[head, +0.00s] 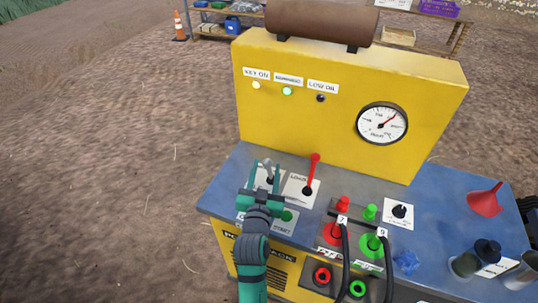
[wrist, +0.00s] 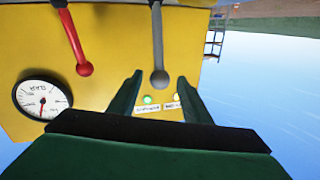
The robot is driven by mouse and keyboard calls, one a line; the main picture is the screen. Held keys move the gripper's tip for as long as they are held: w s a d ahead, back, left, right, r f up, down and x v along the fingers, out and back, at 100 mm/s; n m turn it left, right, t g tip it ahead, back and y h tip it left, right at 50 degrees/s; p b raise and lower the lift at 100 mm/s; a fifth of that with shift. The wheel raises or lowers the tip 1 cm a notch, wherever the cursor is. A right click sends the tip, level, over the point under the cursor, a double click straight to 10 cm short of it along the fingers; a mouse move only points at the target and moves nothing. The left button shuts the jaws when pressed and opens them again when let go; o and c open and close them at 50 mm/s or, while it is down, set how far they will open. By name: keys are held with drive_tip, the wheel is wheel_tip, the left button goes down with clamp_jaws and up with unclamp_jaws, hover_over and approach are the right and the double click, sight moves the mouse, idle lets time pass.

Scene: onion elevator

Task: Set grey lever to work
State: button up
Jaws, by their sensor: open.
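The grey lever (wrist: 158,45) hangs into the upside-down wrist view from the top, with its knob between my two finger tips. In the head view only a little of the grey lever (head: 268,166) shows, as my gripper (head: 264,172) hides much of it. My gripper (wrist: 160,84) is open, with one finger on either side of the knob and gaps visible between. Contact cannot be seen. The red lever (head: 314,172) stands upright just right of my gripper, and it also shows in the wrist view (wrist: 76,42).
The yellow housing (head: 320,120) rises behind the levers, with a round gauge (head: 382,123) and a lit green lamp (head: 287,91). Right of the levers are red and green connectors (head: 373,243) with black hoses, and a red funnel (head: 486,199). Left of the machine is open ground.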

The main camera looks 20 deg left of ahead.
drive_tip(key=x, duration=0.7)
clamp_jaws()
drive_tip(key=shift+d, duration=0.15)
